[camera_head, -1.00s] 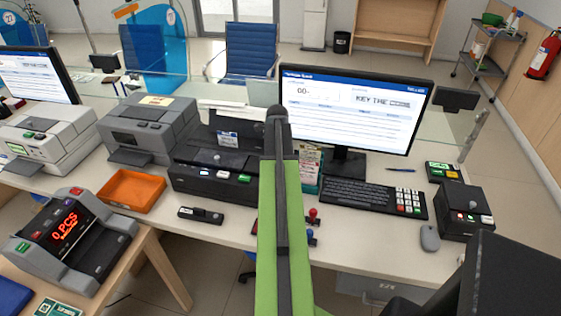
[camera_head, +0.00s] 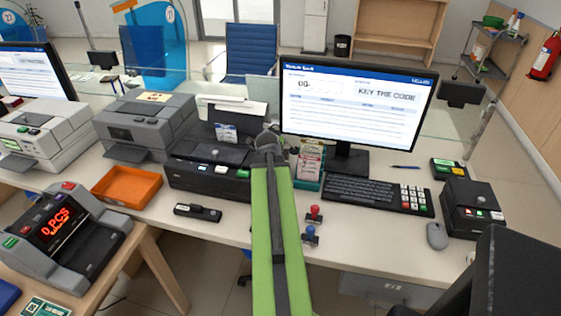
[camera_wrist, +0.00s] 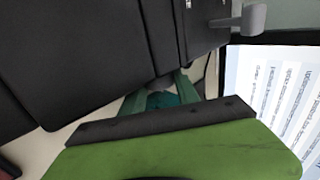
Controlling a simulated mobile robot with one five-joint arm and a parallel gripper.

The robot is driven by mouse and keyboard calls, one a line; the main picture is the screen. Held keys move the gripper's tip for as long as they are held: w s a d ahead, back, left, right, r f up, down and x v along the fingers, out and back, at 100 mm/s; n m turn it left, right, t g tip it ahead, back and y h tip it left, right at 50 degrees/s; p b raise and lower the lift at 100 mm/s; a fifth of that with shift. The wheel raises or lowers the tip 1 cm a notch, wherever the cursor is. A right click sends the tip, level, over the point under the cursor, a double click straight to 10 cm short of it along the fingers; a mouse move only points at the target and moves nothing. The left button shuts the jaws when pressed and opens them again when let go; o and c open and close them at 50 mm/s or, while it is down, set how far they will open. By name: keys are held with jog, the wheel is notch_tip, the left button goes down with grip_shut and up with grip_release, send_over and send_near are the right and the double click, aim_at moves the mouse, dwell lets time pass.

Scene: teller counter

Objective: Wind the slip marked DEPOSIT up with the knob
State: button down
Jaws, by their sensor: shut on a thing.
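The black slip printer (camera_head: 208,177) stands on the counter left of the monitor. A white paper (camera_head: 235,103) shows behind its top, and a small card (camera_head: 226,132) stands on it. The word DEPOSIT cannot be read on either. My gripper (camera_head: 268,140) is at the printer's right end. In the wrist view its green fingers (camera_wrist: 160,92) are shut beside the printer's dark body (camera_wrist: 95,50), on what seems to be the knob, mostly hidden. A grey cylinder on a short stem (camera_wrist: 250,18) sticks out from the dark body farther up.
A teal rack of slips (camera_head: 309,163) stands close to the right of my gripper, before the monitor (camera_head: 352,105). Two stamps (camera_head: 313,214), a keyboard (camera_head: 360,193) and an orange tray (camera_head: 127,187) lie on the counter.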

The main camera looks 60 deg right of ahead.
dwell(0.4)
jog(key=c, duration=0.9)
grip_release()
